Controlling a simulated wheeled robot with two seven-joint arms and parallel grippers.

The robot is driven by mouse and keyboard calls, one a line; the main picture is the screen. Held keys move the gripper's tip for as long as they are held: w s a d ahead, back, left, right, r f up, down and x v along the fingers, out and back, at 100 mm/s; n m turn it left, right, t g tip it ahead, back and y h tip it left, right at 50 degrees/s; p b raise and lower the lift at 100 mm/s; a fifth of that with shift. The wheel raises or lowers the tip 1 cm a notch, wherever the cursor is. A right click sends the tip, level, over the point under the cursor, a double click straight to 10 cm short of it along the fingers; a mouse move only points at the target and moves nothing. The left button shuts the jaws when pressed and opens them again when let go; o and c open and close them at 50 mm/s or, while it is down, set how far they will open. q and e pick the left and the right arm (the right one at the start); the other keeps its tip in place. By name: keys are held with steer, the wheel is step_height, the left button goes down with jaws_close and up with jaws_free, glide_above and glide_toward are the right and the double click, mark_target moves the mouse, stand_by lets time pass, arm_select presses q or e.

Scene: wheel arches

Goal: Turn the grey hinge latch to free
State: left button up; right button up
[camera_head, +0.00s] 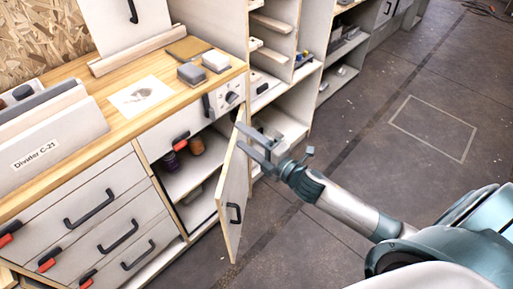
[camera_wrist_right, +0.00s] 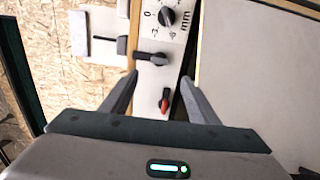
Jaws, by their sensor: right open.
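The dark grey latch lever (camera_head: 207,105) sits on the light front panel of the workbench, left of the dial, and stands roughly upright in the head view. In the right wrist view the grey latch (camera_wrist_right: 152,58) lies across the panel, beyond my fingertips. My right gripper (camera_head: 249,142) is open and empty, in front of the bench by the top of the open cabinet door (camera_head: 233,190). In the right wrist view its fingers (camera_wrist_right: 158,80) stand apart, with nothing between them. The gripper does not touch the latch. My left gripper is out of view.
A black dial (camera_head: 231,97) and a red-tipped lever (camera_head: 181,138) flank the latch. The door stands swung out from the cabinet, close to my right gripper. Drawers (camera_head: 118,236) are at the left. The benchtop (camera_head: 120,82) carries boxes and a paper. Floor at the right is clear.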

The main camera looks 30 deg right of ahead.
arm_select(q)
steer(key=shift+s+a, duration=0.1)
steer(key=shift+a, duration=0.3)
arm_select(e)
steer(key=v, duration=0.4)
steer(key=shift+s+d, duration=0.1)
steer(key=shift+s, duration=0.15)
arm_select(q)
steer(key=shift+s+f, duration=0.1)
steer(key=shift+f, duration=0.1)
